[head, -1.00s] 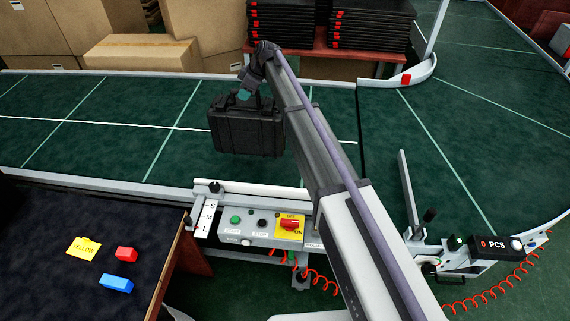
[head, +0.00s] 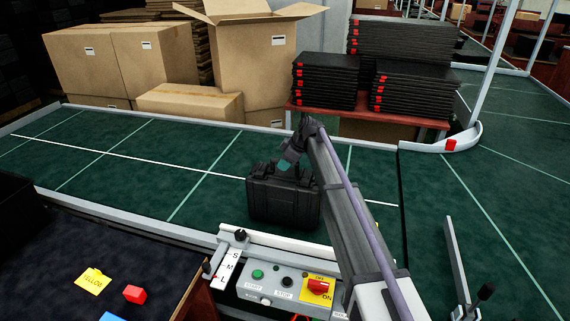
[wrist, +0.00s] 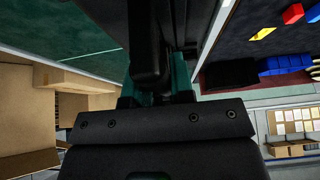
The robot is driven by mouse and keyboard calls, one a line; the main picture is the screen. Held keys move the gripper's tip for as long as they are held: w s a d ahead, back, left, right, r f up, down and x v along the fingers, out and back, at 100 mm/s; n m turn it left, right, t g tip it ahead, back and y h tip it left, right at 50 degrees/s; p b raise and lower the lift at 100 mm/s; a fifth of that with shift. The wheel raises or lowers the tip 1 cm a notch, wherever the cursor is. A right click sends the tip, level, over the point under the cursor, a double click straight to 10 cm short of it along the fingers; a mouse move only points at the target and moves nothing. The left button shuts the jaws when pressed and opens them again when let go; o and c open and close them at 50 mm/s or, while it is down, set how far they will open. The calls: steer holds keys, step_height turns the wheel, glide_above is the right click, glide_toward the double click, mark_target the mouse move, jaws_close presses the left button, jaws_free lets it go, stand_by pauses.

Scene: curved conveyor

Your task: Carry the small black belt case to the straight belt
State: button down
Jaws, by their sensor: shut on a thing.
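The small black belt case (head: 283,203) is upright over the green straight belt (head: 120,168), near its front edge by the control panel. My gripper (head: 285,166) is above it, shut on its top handle. I cannot tell whether the case's underside touches the belt or hangs just above it. In the wrist view the dark case (wrist: 165,30) fills the top middle, and the teal fingers of my gripper (wrist: 158,90) close around the handle, which is partly hidden.
A control panel (head: 287,284) with buttons stands in front of the belt. Cardboard boxes (head: 190,102) and stacked black cases (head: 325,82) stand behind it. A dark table (head: 60,255) with a yellow note and small blocks is at the lower left. The belt left of the case is clear.

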steer(key=shift+r, duration=0.15)
steer(key=shift+f, duration=0.2)
steer(key=c, duration=1)
jaws_free()
steer(key=shift+r, duration=0.1)
steer(key=shift+r, duration=0.2)
steer(key=p+v, duration=1)
steer(key=v, duration=0.1)
steer(key=shift+s+a+r, duration=0.1)
steer(key=shift+r, duration=0.2)
steer(key=shift+d+p, duration=0.3)
